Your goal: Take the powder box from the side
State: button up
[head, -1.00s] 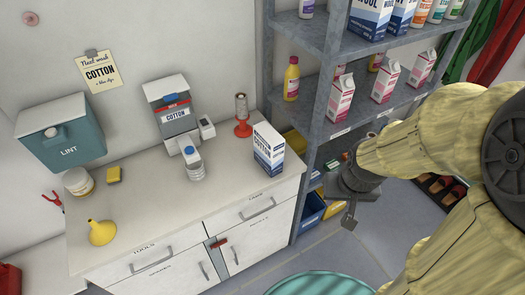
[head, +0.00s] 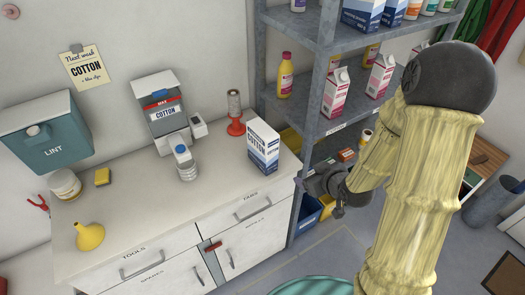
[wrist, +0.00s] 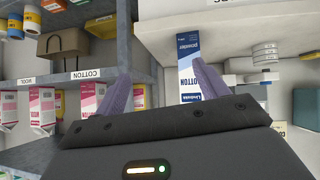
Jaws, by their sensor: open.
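The powder box (head: 263,147) is a white and blue carton marked COTTON. It stands upright near the right end of the white counter (head: 130,225). My gripper (head: 312,186) is beyond the counter's right end, to the right of the box and lower in the head view, apart from it. In the wrist view the powder box (wrist: 188,65) appears past the fingertips, nearer the right finger, and that finger overlaps part of it. My gripper (wrist: 160,80) is open, with its two purple fingers spread and nothing between them.
The grey shelf (head: 310,95) beside the counter holds pink-and-white cartons (head: 336,90) and a yellow bottle (head: 286,75). A red-based stand (head: 235,125) is behind the box to its left. A clear bottle (head: 185,163) stands further left. The counter's front middle is clear.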

aim_at(272, 148)
jog(key=a+t+y, duration=0.1)
jog(key=y, duration=0.1)
jog(key=a+t+y+b, duration=0.1)
jog(key=a+t+y, duration=0.1)
jog(key=a+t+y+b, duration=0.1)
jog(key=t+y, duration=0.1)
jog(key=y, duration=0.1)
jog(key=shift+w+a+r+n, duration=0.1)
jog(key=shift+a+n, duration=0.1)
jog(key=shift+n, duration=0.2)
jog(key=p+x, duration=0.3)
jog(key=x, duration=0.8)
jog(key=shift+w+a+r+p, duration=0.15)
jog(key=shift+w+a+p, duration=0.1)
jog(key=shift+p, duration=0.1)
jog(key=shift+w+a, duration=0.1)
jog(key=shift+w, duration=0.15)
